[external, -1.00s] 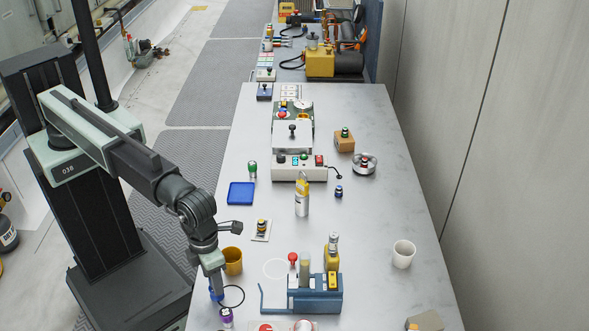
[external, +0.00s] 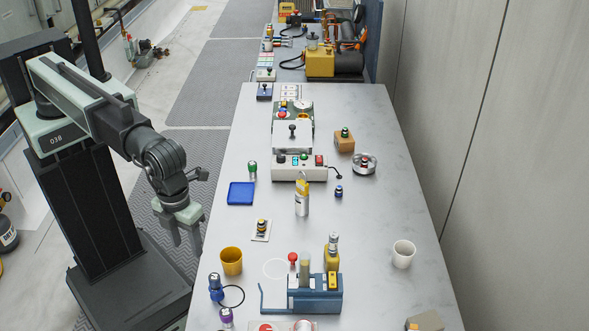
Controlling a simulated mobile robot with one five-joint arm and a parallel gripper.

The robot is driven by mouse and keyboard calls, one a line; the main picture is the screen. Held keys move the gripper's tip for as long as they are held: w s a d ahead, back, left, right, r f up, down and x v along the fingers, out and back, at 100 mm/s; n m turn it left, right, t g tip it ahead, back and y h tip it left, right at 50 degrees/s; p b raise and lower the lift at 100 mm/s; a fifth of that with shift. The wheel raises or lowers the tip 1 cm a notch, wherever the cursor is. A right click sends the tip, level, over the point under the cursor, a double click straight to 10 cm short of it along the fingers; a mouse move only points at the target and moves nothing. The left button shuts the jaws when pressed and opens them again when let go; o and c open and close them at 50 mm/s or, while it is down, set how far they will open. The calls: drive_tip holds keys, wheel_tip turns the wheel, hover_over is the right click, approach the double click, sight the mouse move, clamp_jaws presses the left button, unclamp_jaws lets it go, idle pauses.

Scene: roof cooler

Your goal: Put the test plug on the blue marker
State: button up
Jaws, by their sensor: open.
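The blue marker (external: 241,193) is a flat blue square on the table's left side, with nothing on it. I cannot tell for certain which small piece is the test plug. A blue-and-silver plug-like piece (external: 215,288) stands upright near the table's left edge, beside a black loop.
A yellow cup (external: 231,261) stands between the card and the blue piece. A purple-topped piece (external: 226,317) is in front. A blue fixture (external: 315,295) fills the front middle; a white cup (external: 403,254) stands right. A silver canister (external: 302,199) stands mid-table. The right side is mostly clear.

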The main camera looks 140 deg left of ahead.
drive_tip(key=s+d+n, duration=0.4)
drive_tip(key=s+n, duration=0.7)
drive_tip(key=n, duration=0.3)
drive_tip(key=shift+s+d, duration=0.15)
drive_tip(key=shift+d, duration=0.2)
drive_tip(key=shift+f, duration=0.1)
wheel_tip(320, 180, down, 8)
drive_tip(key=b, duration=0.8)
